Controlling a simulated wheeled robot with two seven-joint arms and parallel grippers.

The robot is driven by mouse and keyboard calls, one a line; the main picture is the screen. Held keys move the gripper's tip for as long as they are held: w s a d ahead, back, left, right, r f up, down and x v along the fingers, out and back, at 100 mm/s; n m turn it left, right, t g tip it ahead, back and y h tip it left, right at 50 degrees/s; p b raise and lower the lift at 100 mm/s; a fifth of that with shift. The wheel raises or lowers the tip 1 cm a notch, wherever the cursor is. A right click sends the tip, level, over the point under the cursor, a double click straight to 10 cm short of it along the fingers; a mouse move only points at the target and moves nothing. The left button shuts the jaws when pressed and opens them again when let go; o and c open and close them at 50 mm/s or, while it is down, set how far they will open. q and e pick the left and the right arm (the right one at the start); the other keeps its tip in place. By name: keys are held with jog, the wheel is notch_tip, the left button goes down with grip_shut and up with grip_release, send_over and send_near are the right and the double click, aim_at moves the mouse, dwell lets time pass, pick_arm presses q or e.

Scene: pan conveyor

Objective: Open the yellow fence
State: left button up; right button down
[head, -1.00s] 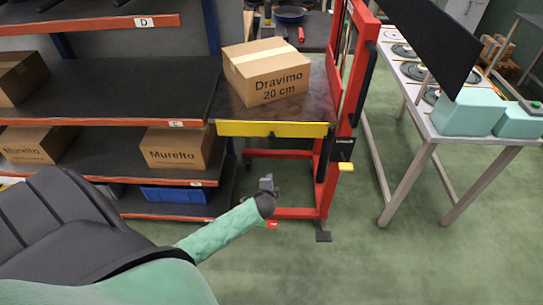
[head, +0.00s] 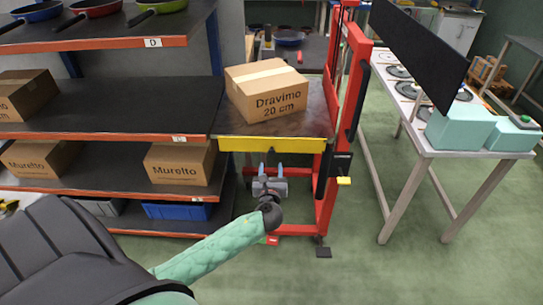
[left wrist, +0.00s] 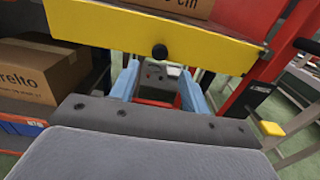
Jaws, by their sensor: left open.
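The yellow fence (head: 272,145) is a flat bar along the front edge of a red lift cart's dark platform. It stands upright, with a small black knob at its middle. In the left wrist view the fence (left wrist: 205,45) crosses the top, and the black knob (left wrist: 159,51) shows between and beyond my fingers. My left gripper (head: 270,168) is open and empty, its two blue fingers pointing at the fence from just below it. In the left wrist view the left gripper (left wrist: 157,85) is spread around empty space, apart from the knob. My right gripper is out of view.
A Dravimo box (head: 266,91) sits on the platform behind the fence. The cart's red frame (head: 345,130) rises on the right. A shelf (head: 110,115) with Murelto boxes (head: 180,163) stands left. A table (head: 450,140) stands right; green floor between is free.

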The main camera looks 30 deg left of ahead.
aim_at(272, 153)
pick_arm(q)
jog(key=p+x, duration=0.1)
jog(key=x, duration=0.6)
jog(key=shift+w+a, duration=0.2)
jog(key=shift+w, duration=0.05)
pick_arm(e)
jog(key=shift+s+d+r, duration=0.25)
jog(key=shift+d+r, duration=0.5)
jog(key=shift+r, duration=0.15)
pick_arm(q)
grip_shut()
